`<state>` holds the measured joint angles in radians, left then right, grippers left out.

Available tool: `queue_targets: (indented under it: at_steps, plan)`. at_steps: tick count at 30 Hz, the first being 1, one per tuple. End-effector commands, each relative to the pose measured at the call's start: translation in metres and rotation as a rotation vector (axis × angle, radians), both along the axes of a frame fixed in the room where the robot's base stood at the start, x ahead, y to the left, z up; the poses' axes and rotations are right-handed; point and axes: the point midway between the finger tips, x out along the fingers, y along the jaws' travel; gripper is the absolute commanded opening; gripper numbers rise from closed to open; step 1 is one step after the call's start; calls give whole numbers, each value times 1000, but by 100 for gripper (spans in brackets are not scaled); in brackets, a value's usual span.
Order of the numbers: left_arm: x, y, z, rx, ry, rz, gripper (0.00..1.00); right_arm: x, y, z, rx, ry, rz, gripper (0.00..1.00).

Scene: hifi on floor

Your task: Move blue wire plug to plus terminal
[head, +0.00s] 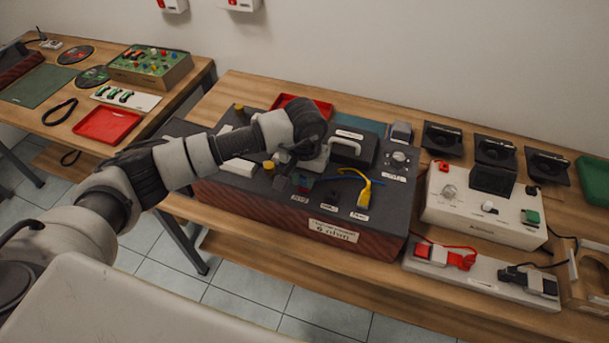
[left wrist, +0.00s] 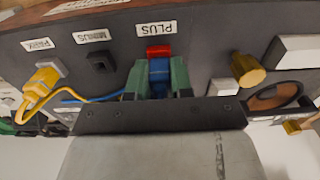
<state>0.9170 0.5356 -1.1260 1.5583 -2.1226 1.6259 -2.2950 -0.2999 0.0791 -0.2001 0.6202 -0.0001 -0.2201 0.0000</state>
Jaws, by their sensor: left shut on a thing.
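My left gripper (left wrist: 158,82) is shut on the blue wire plug (left wrist: 158,73), with a green finger on either side of it. The plug is right at the red PLUS terminal (left wrist: 159,51) and meets its edge in the picture. How deep it sits in the terminal I cannot tell. A blue wire (left wrist: 93,99) runs from behind the gripper toward the yellow plug side. The black MINUS terminal (left wrist: 101,62) is empty. In the head view the left gripper (head: 298,178) is low over the dark box and hides the blue plug. My right gripper is not in view.
A yellow plug (left wrist: 44,80) with a yellow wire sits at the PARK label. A gold knob (left wrist: 248,70) is beside the PLUS terminal. The dark box (head: 240,205) stands on the wooden bench, with a white meter unit (head: 480,218) to its right.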

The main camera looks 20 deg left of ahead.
Motion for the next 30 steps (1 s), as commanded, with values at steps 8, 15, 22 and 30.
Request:
queue_targets:
  at_steps: [8,15,22,30]
  plan:
    - [0,0,0,0,0,0,0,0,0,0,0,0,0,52]
    - [0,0,0,0,0,0,0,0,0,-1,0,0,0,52]
    - [0,0,-1,0,0,0,0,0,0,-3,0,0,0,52]
    - [0,0,-1,0,0,0,0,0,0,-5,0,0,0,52]
